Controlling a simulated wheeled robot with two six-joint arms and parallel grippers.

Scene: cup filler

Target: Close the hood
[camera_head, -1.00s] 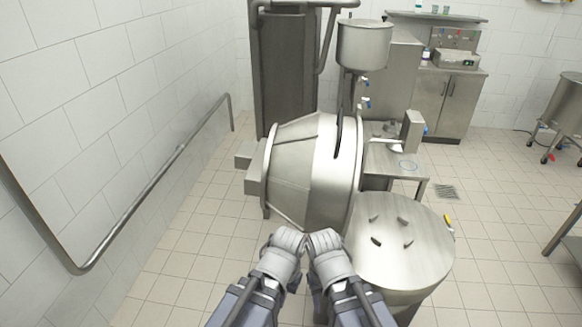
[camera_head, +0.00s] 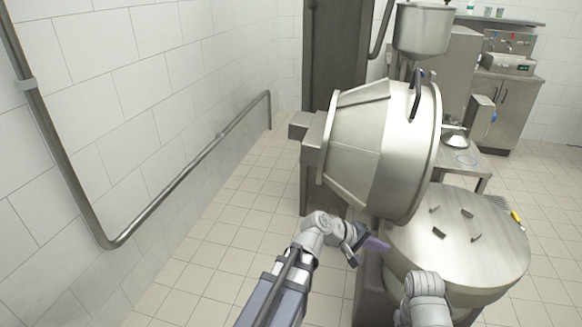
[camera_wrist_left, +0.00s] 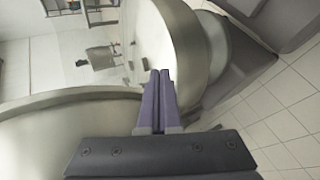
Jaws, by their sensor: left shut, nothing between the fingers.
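The hood appears to be the large tilted steel shell (camera_head: 385,140) that stands open on its side in the head view, with a curved dark handle (camera_head: 416,95) on its upper right. My left gripper (camera_head: 376,245) is below its lower edge, beside a round steel vessel. Its purple fingers are shut and empty, and they show in the left wrist view (camera_wrist_left: 158,100) in front of pale curved steel. I cannot tell whether they touch it. Part of my right arm shows at the bottom of the head view, but its fingers are hidden.
The round steel vessel (camera_head: 460,245) with several small dark fittings on top stands right of my left gripper. A metal funnel (camera_head: 423,30) is above the shell. A wall rail (camera_head: 190,175) runs along the left. The tiled floor between is clear.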

